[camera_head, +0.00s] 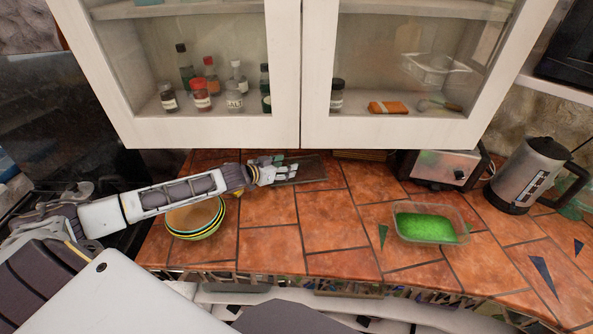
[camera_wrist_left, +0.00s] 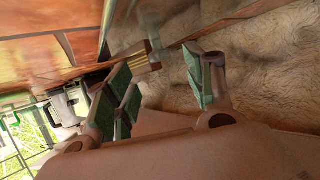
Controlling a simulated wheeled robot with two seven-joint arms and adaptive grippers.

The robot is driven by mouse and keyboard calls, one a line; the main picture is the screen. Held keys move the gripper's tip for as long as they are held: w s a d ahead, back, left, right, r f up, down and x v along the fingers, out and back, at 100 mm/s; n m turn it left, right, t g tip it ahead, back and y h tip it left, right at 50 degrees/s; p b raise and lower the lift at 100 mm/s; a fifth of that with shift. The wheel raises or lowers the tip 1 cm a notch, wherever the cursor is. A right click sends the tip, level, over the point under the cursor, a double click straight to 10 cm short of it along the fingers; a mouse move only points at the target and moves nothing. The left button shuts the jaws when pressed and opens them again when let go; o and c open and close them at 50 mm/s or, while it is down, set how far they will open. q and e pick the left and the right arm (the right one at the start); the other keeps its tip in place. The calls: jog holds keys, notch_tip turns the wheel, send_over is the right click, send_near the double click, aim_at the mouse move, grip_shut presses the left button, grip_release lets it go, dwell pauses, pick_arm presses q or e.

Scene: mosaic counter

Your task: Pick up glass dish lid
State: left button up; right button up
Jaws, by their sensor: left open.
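A flat, see-through, dark-edged pane that looks like the glass dish lid (camera_head: 312,171) lies on the tiled counter near the wall, under the cabinet. My left gripper (camera_head: 283,171) is at the left part of this pane, with its fingers over or beside it; I cannot tell if they touch. In the left wrist view the fingers of my left gripper (camera_wrist_left: 165,88) are spread apart with nothing clearly between them. The lid is not clear in that view. A clear glass dish (camera_head: 428,239) with green contents stands on the counter to the right. My right gripper is not in view.
Stacked bowls (camera_head: 194,218) stand under my left forearm. A toaster (camera_head: 446,167) and a kettle (camera_head: 526,174) stand at the right. The glass-door cabinet (camera_head: 215,134) hangs low above the left gripper. The middle of the counter (camera_head: 335,225) is clear.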

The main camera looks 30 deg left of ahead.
aim_at(297, 162)
pick_arm(q)
jog(key=shift+p+x, duration=0.3)
jog(key=shift+x, duration=2.15)
jog(key=shift+r, duration=0.1)
grip_shut()
jog(key=shift+r, duration=0.1)
